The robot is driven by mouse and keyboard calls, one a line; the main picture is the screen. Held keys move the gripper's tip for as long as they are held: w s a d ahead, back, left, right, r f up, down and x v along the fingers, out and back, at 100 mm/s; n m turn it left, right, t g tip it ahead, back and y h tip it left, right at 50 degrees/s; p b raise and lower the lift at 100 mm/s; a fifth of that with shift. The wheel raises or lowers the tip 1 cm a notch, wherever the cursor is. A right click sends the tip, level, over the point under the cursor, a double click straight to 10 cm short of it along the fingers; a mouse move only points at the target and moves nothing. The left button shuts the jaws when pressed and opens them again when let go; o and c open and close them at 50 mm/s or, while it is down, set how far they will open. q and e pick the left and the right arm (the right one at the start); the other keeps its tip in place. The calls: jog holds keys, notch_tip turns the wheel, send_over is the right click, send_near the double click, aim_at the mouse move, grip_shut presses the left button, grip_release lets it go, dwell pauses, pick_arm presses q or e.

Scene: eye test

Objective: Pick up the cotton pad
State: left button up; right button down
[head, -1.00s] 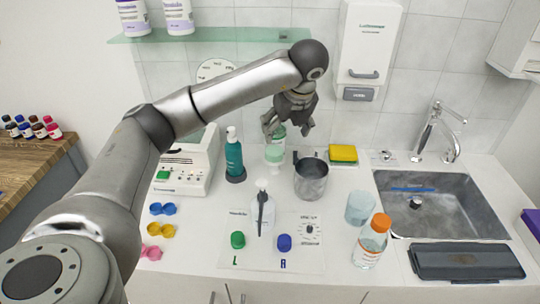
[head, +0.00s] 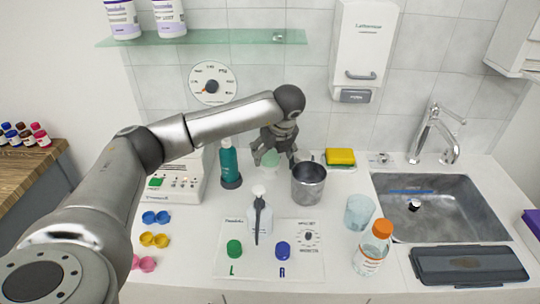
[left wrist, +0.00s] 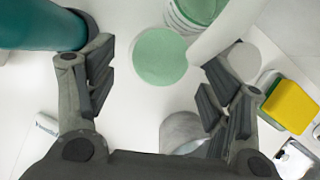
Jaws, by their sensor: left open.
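A pale white round disc (left wrist: 243,62), which looks like the cotton pad, lies on the counter in the left wrist view, partly covered by the right-hand finger. I cannot make it out in the head view. My left gripper (head: 275,158) is open and empty above the back of the counter, and it also shows in the left wrist view (left wrist: 155,80). A pale green disc (left wrist: 160,57) sits between and beyond the fingers; it shows partly under the gripper in the head view (head: 270,160). My right gripper is not in view.
A teal pump bottle (head: 230,163) stands left of the gripper, and a metal cup (head: 308,184) stands in front to the right. A yellow sponge (head: 341,156) lies behind the cup. A sink (head: 450,222) is at right; a glass shelf (head: 205,38) hangs above.

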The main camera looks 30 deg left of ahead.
pick_arm(q)
jog(key=shift+x, duration=1.15)
jog(key=c, duration=0.7)
jog(key=shift+r, duration=0.2)
jog(key=shift+c, duration=0.2)
jog(key=shift+w+r, duration=0.1)
jog(key=shift+r, duration=0.2)
notch_tip(320, 180, up, 2)
jog(key=shift+r+b, duration=0.15)
jog(key=shift+b, duration=0.7)
jog(key=s+d+r, duration=0.9)
jog(key=d+r, duration=0.1)
jog(key=shift+s+b, duration=0.35)
jog(key=shift+s, duration=0.05)
